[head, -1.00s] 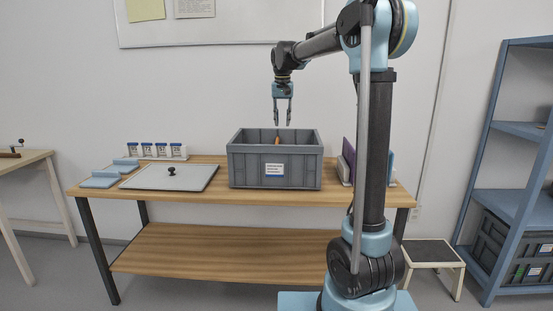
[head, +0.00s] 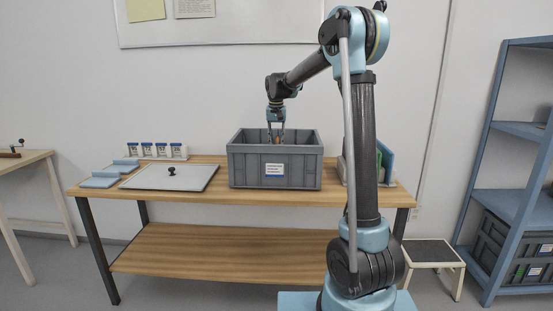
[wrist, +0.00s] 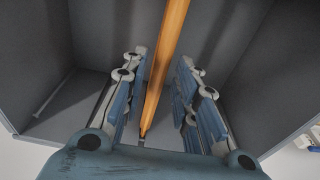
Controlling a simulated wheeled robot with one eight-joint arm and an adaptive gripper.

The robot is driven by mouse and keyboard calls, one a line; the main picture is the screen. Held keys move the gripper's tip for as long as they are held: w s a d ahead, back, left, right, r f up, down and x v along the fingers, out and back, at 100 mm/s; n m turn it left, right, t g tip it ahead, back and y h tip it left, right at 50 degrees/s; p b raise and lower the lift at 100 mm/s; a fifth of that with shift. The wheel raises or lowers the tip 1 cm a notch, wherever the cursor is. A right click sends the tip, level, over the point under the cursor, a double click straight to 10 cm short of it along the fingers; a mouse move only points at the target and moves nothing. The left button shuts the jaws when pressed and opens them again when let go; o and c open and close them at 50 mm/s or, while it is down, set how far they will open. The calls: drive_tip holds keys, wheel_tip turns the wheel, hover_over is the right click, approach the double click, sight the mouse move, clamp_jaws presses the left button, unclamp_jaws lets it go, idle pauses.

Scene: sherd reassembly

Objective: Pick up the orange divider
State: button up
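The orange divider (wrist: 168,55) stands on edge inside the grey crate (head: 240,165), seen from above as a narrow orange strip in the wrist view. In the head view only a small orange bit of the divider (head: 277,139) shows above the crate's front wall. My gripper (wrist: 158,100) is open, with one finger on each side of the divider and a gap on both sides. In the head view my gripper (head: 276,140) reaches down into the crate's opening, and its fingertips are partly hidden by the front wall.
On the wooden table, a grey board with a black knob (head: 195,178) lies left of the crate. Upright panels (head: 386,160) stand at right, partly behind my arm.

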wheel_tip(320, 180, down, 7)
drive_tip(key=shift+w, duration=0.4)
drive_tip(key=shift+r, duration=0.15)
clamp_jaws()
